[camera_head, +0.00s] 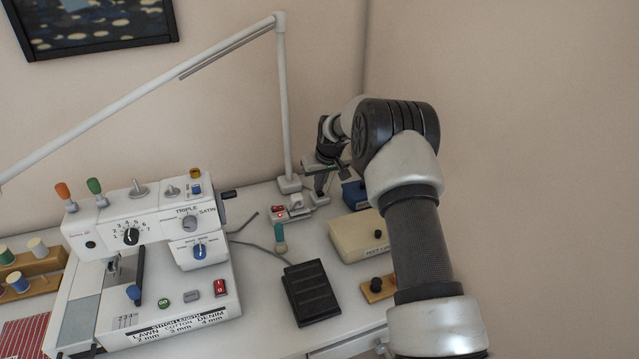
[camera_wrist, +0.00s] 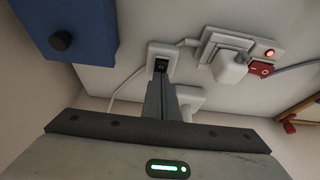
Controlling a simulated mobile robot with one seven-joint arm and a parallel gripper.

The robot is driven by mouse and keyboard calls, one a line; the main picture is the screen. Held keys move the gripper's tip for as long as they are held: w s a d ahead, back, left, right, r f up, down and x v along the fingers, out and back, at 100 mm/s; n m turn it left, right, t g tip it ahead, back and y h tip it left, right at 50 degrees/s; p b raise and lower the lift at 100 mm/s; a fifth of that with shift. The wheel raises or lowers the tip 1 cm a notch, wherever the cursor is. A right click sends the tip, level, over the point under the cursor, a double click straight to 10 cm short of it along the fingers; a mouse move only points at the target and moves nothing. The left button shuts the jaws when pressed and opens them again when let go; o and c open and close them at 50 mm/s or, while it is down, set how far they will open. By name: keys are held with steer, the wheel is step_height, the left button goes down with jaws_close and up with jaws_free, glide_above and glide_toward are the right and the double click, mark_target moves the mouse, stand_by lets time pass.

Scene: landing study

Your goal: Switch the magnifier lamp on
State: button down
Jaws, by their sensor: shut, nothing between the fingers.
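The magnifier lamp (camera_head: 284,100) stands at the back of the table, a white post with a long arm reaching left; its head is outside the picture. A small white switch box (camera_wrist: 177,50) with a dark centre and a cord lies near the lamp's foot (camera_head: 289,184). My gripper (camera_head: 320,192) is shut and empty, just right of the lamp post. In the wrist view its fingertips (camera_wrist: 161,75) are at the dark centre of the box, partly hiding it. I cannot tell whether they touch. Whether the lamp is lit does not show.
A power strip (camera_head: 299,214) with a plug, a red rocker and a glowing red light lies beside the box. A blue box (camera_head: 353,195) and a cream box (camera_head: 357,236) stand at right. A sewing machine (camera_head: 150,245) fills the left; a black pedal (camera_head: 312,292) lies in front.

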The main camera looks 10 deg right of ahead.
steer(key=shift+w+f, duration=0.1)
steer(key=shift+f, duration=0.1)
steer(key=shift+s+f, duration=0.1)
steer(key=shift+s, duration=0.15)
steer(key=shift+s+d+f, duration=0.15)
steer(key=shift+s+f, duration=0.1)
steer(key=shift+s, duration=0.6)
steer(key=w+p+v, duration=0.1)
steer(key=p+v, duration=0.1)
steer(key=v, duration=1.6)
steer(key=shift+r, duration=0.3)
